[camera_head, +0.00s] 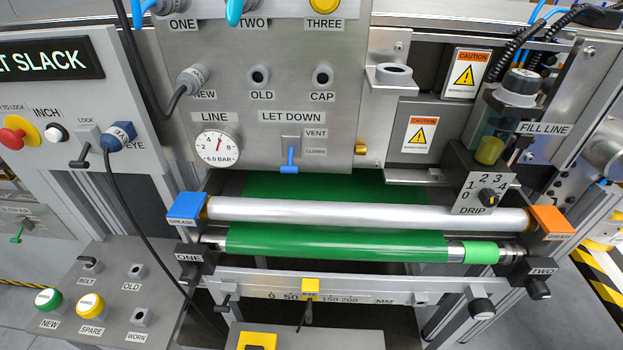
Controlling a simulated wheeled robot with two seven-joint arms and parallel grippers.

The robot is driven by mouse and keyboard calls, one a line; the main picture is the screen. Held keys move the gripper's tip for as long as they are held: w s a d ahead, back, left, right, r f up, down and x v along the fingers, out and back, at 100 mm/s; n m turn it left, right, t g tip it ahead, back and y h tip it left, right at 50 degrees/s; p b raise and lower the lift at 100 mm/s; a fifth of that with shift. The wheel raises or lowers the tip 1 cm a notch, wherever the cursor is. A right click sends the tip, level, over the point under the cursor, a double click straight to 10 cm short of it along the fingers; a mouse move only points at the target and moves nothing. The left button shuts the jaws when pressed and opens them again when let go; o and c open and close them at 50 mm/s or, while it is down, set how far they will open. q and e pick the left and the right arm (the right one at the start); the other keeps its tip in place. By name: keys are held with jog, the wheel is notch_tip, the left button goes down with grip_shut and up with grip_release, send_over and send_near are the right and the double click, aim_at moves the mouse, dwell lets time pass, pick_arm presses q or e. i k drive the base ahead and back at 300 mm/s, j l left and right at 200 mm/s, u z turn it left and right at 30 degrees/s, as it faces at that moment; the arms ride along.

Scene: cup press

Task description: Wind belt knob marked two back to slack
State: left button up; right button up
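The belt knob marked TWO (538,289) is a small black knob at the right end of the roller, just below its black TWO label (541,271). The green belt (340,243) runs around the lower roller, with a lighter green band (480,252) near its right end. A matching block marked ONE (188,257) sits at the roller's left end. I cannot tell the knob's turn or the belt's tension from this view. Neither of my grippers is in view.
Above the belt lies a bare silver roller (370,214) between a blue GREASE block (187,206) and an orange GREASE block (552,222). A DRIP dial (488,196) hangs above the right end. A scale rail (360,288) with a black-capped knob (481,308) runs below.

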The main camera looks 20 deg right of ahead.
aim_at(536, 290)
jog(key=l+z, duration=0.6)
jog(key=k+l+z, duration=0.1)
jog(key=l+z, duration=0.15)
jog(key=z, duration=0.25)
jog(key=l+z, duration=0.25)
jog(key=z, duration=0.25)
